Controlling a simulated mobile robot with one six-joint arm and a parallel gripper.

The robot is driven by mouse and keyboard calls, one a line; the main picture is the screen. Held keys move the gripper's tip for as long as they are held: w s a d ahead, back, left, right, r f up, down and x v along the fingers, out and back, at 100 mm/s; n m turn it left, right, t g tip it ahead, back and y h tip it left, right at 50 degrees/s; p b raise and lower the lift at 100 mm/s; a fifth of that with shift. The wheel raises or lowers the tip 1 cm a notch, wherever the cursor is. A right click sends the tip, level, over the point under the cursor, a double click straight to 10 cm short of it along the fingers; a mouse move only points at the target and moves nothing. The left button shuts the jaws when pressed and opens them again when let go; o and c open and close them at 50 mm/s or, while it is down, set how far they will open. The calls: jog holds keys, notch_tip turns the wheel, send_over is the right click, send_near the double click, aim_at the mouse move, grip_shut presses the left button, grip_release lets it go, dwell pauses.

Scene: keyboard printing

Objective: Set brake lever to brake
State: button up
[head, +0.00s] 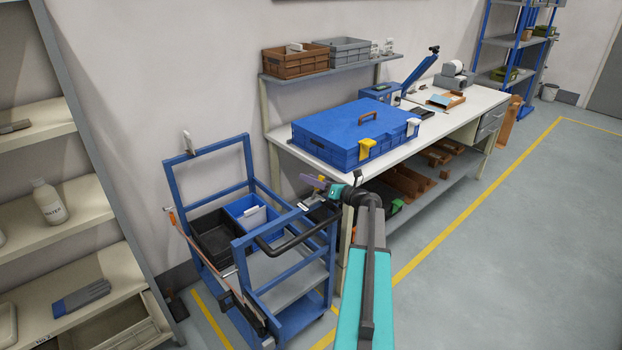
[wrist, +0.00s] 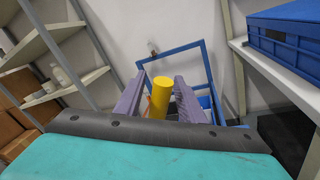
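A yellow cylinder (wrist: 160,97), seemingly the brake lever's grip, stands between the two purple fingers of my gripper (wrist: 161,88) in the wrist view. The fingers are apart, with a narrow gap visible beside the cylinder, and I see no clear clamping. In the head view, my gripper (head: 317,184) is above the right side of the blue cart (head: 290,222), near its black handle (head: 290,240). A small yellow spot (head: 322,178) shows at the fingers. The lever's lower part and its setting are hidden.
The cart holds a black bin (head: 213,240) and a blue bin (head: 236,207). The workbench (head: 405,150) with a large blue case (head: 350,130) is close on the right. Shelves (head: 60,225) stand at left. The floor at right is clear.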

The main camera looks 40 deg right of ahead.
jog(key=shift+w, duration=0.1)
jog(key=shift+c, duration=0.5)
grip_shut()
jog(key=shift+a, duration=0.1)
jog(key=a+n+g+h+b, duration=0.2)
jog(key=a+n+b, duration=0.4)
jog(key=n+b, duration=0.4)
jog(key=shift+w+a+f+n+b, duration=0.25)
jog(key=shift+a+f+n+b, duration=0.15)
jog(key=shift+b, duration=0.1)
dwell(0.3)
jog(key=shift+o, duration=0.5)
grip_release()
